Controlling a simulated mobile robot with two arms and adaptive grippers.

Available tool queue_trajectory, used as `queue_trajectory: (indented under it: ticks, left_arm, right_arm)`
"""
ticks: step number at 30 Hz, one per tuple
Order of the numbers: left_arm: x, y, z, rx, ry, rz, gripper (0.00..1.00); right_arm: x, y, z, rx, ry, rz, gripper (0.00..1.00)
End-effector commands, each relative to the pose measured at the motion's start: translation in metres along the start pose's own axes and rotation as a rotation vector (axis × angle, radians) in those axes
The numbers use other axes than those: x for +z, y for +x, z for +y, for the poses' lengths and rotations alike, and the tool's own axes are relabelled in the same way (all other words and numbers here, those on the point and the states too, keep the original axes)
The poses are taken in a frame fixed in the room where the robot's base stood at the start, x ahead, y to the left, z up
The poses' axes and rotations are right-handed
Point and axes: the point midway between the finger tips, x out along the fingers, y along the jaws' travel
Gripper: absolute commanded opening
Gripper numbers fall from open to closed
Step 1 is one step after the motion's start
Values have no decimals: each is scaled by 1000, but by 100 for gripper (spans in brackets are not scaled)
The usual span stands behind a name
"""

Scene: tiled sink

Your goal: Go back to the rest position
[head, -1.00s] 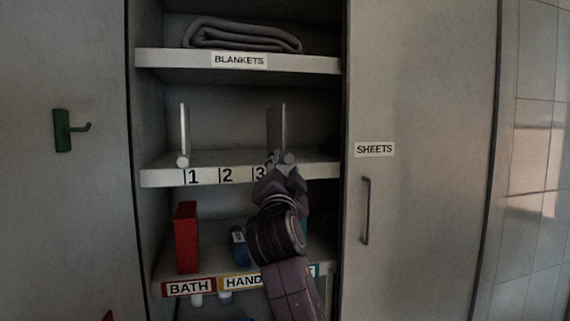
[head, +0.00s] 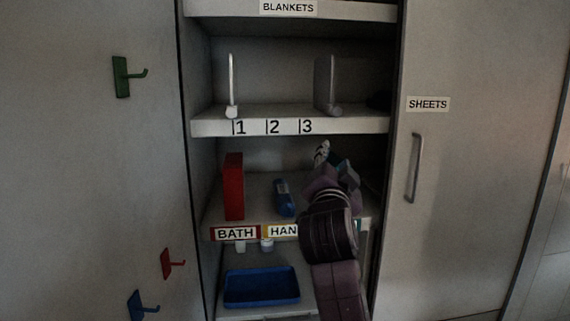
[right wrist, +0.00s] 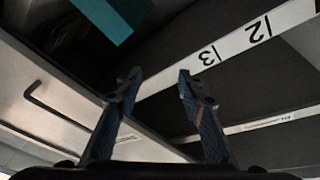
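My right gripper (head: 322,152) reaches up from the bottom of the head view, in front of the cabinet, just below the shelf edge numbered 1, 2, 3 (head: 290,126). In the right wrist view its two fingers (right wrist: 160,84) stand apart with nothing between them. My right arm hides part of the lower shelf and its labels. My left gripper is in no view.
A red box (head: 234,186) and a blue item (head: 284,198) stand on the BATH shelf, with a blue tray (head: 262,287) below. Two upright dividers (head: 231,82) (head: 324,82) stand on the numbered shelf. The SHEETS door with a handle (head: 413,167) is at right.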

Motion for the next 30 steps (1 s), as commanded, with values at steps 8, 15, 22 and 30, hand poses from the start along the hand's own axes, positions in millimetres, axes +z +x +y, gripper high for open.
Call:
queue_trajectory:
  ticks: [8,15,22,30]
  left_arm:
    - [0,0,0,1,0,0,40]
    - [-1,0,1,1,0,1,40]
    - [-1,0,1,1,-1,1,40]
    - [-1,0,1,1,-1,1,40]
  right_arm:
    - [121,-59,170,199,-243,-318,36]
    - [197,-161,290,289,-463,-636,36]
    - [239,-288,374,297,-660,-969,36]
    - [248,-413,421,231,-813,-1285,36]
